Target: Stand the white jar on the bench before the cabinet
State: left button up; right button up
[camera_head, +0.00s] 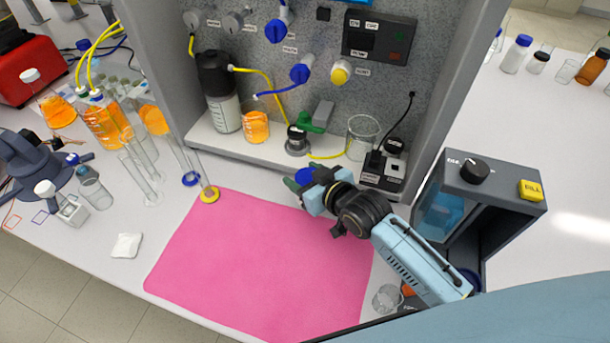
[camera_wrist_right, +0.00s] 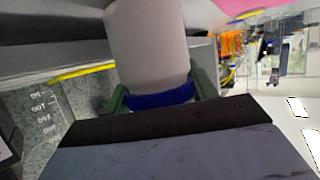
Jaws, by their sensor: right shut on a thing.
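The white jar (camera_wrist_right: 148,45) has a blue lid (camera_wrist_right: 160,95) and fills the upper middle of the right wrist view. My right gripper (camera_head: 312,182) is shut on it, with green fingertips at both sides of the lid. In the head view, only the blue lid (camera_head: 304,175) shows between the fingers, and the body is hidden. The jar appears upright, near the far edge of the pink mat (camera_head: 240,270), in front of the cabinet (camera_head: 262,55). Whether its base touches the bench (camera_head: 85,255) cannot be told. My left gripper is not in view.
The cabinet's ledge (camera_head: 235,150) holds a black-topped bottle, an orange beaker (camera_head: 256,128), a clear beaker (camera_head: 362,138) and tubing. A grey unit with a yellow button (camera_head: 531,190) stands to the right. Glass cylinders (camera_head: 140,170) stand left. Most of the mat is clear.

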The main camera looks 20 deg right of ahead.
jog(key=shift+f, duration=0.6)
dwell(0.4)
jog(key=o, duration=1.1)
jog(key=shift+c, duration=0.2)
jog(key=v, duration=1.3)
jog(key=shift+s+d, duration=0.1)
jog(key=shift+d, duration=0.05)
